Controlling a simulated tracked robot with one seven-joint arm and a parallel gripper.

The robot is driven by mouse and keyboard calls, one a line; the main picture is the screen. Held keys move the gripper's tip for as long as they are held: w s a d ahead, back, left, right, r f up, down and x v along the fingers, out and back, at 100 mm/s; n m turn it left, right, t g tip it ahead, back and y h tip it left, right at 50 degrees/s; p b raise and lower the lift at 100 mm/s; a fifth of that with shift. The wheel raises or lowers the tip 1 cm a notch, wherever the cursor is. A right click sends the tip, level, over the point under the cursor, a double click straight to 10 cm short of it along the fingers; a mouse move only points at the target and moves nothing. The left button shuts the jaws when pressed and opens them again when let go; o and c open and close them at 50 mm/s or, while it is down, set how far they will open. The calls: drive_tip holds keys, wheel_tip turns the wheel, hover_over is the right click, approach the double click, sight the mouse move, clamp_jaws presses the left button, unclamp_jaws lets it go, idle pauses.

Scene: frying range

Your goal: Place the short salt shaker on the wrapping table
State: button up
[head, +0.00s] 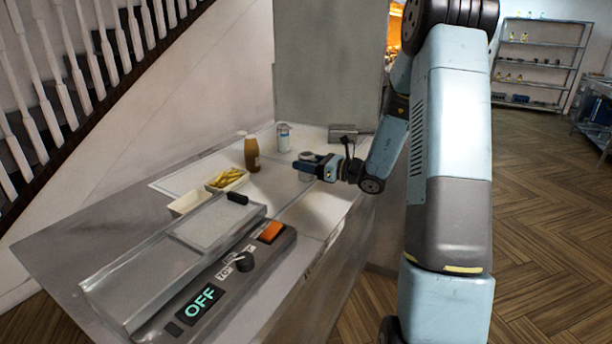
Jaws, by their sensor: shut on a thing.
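My gripper (308,165) is shut on a small, short light-coloured shaker (305,176), which seems to be the short salt shaker. The fingers cover most of it. It is at or just above the pale counter top (322,208), which looks like the wrapping table; I cannot tell whether its base touches. A taller white and grey shaker (284,138) stands upright behind it.
A brown bottle (251,154) stands left of my gripper. A tray of fries (226,179) and an empty pale tray (189,203) sit further left. The fryer (205,295) reads OFF in front. A grey metal box (343,133) stands behind. The counter near its right edge is clear.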

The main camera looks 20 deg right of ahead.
drive_tip(key=shift+w+d+f, duration=0.25)
drive_tip(key=shift+w+f, duration=0.4)
drive_tip(key=shift+f, duration=0.15)
wheel_tip(320, 180, down, 3)
drive_tip(key=shift+w+f, duration=0.1)
drive_tip(key=shift+f, duration=0.05)
drive_tip(key=o, duration=1.2)
drive_tip(key=shift+d, duration=0.15)
